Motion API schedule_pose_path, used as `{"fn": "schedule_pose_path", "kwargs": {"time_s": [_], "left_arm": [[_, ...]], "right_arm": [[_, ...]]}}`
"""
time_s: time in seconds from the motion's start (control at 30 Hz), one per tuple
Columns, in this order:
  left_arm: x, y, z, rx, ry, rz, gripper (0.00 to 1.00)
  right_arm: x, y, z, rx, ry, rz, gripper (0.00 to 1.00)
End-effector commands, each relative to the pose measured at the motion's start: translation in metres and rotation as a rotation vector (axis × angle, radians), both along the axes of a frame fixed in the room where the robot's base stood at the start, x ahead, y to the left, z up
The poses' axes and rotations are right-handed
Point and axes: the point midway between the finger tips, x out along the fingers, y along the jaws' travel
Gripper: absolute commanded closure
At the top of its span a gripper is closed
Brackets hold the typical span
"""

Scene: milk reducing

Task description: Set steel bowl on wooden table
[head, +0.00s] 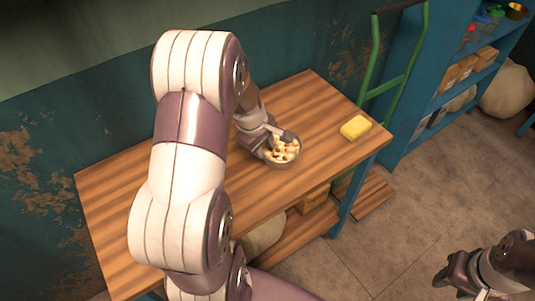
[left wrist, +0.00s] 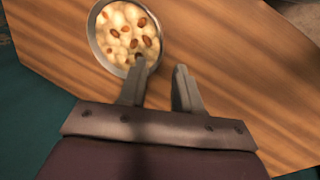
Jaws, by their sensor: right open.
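The steel bowl (head: 293,160) stands upright on the wooden table (head: 232,205), toward its right part. It holds pale chunks and brown nuts, and it also shows at the upper left of the left wrist view (left wrist: 94,36). My right gripper (head: 448,284) is open and empty, off the table at the lower right.
A yellow sponge-like block (head: 355,127) lies near the table's right edge. A green hand truck (head: 395,80) and a blue shelf (head: 440,95) with boxes stand to the right. My left arm covers much of the table's left side.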

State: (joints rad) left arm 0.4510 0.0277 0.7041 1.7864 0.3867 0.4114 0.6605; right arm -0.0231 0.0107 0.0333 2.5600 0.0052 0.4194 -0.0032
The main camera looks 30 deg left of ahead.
Motion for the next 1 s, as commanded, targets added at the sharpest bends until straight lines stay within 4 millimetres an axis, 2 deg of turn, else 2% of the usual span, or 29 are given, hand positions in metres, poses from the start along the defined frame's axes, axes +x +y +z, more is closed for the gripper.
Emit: {"fn": "schedule_pose_path", "kwargs": {"time_s": [0.03,0.17,0.23,0.27,0.33,0.43,0.5,0.6,1.0], "left_arm": [[-0.003,0.001,0.011,0.002,-0.002,0.001,0.67],[-0.008,0.001,0.027,0.002,0.000,-0.003,0.67],[-0.013,-0.013,0.033,0.022,0.012,-0.094,0.67],[-0.017,-0.025,0.035,0.044,0.023,-0.187,0.67],[-0.035,-0.064,0.040,0.119,0.051,-0.508,0.67],[-0.071,-0.110,0.042,0.225,0.084,-0.990,0.67],[-0.093,-0.129,0.042,0.278,0.096,-1.244,0.67],[-0.110,-0.139,0.042,0.314,0.102,-1.429,0.67],[-0.111,-0.140,0.041,0.318,0.104,-1.448,0.67]], "right_arm": [[0.000,0.000,0.001,0.000,0.000,0.000,0.57],[0.000,0.000,0.001,0.000,0.000,0.000,0.57],[0.000,0.000,0.001,0.000,0.000,0.000,0.57],[0.000,0.000,0.001,0.000,0.000,0.000,0.57],[0.000,0.000,0.001,0.000,0.000,0.000,0.57],[0.000,0.000,0.001,0.000,0.000,0.000,0.57],[0.000,0.000,0.001,0.000,0.000,0.000,0.57],[0.000,0.000,0.001,0.000,0.000,0.000,0.57],[0.000,0.000,0.001,0.000,0.000,0.000,0.57]]}}
